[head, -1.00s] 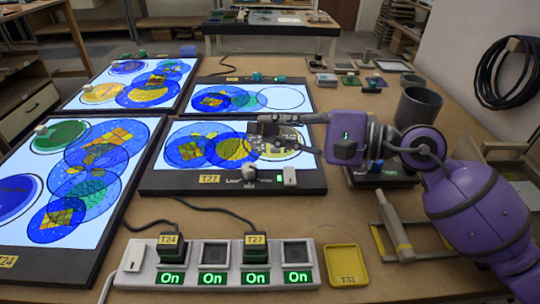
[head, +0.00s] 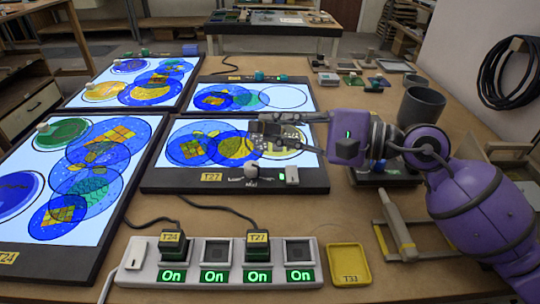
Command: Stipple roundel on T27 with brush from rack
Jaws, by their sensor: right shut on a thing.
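Panel T27 (head: 300,180) is a dark-framed light panel in the middle of the bench. Its lit face shows overlapping blue discs with yellow patches (head: 192,147) and a yellow roundel (head: 285,140) at the right. My right gripper (head: 262,130) reaches in from the right over that roundel and hides part of it. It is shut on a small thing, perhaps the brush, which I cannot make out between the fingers. I cannot tell whether it touches the panel. A rack for brushes is not clearly identifiable. My left gripper is not in view.
Panel T24 (head: 50,262) lies at the left, with two more lit panels behind. A power strip (head: 220,277) with several lit "On" signs stands in front.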

